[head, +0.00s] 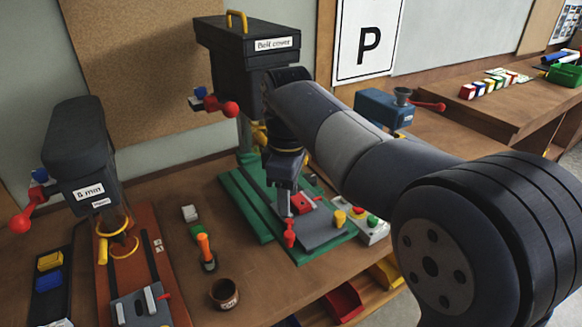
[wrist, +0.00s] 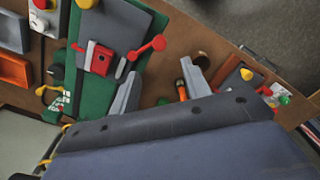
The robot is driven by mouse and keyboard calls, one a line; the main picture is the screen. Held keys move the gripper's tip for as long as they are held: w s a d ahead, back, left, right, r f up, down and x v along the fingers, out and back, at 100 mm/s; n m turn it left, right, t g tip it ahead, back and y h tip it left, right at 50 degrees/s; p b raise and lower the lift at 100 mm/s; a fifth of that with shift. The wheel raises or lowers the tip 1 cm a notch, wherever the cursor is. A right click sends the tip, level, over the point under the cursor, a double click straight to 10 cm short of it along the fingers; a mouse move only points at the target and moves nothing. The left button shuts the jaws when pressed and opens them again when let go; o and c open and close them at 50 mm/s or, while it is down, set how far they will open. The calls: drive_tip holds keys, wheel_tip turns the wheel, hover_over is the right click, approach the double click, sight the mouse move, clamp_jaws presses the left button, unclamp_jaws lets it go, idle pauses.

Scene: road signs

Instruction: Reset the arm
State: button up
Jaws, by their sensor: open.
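My arm reaches in from the right in the head view, and my gripper (head: 286,200) points down in front of the middle drill press, over its green base (head: 250,222). In the wrist view my gripper (wrist: 160,72) shows two grey fingers spread apart with nothing between them. Below it, the wrist view shows the green base (wrist: 90,100) with a red clamp block (wrist: 101,60) and a red-knobbed lever (wrist: 157,43). In the head view, my arm hides part of the press column.
The press head with a "Belt cover" label (head: 243,40) rises close behind my arm. A second press, labelled "5 mm" (head: 75,145), stands left. A "P" sign (head: 369,40) hangs behind.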

sight(289, 234)
wheel_tip(289, 234, down, 11)
drive_tip(key=shift+r+p, duration=0.2)
drive_tip(key=shift+p, duration=0.15)
drive_tip(key=shift+d+n, duration=0.2)
drive_tip(key=shift+n, duration=0.1)
drive_tip(key=shift+a, duration=0.1)
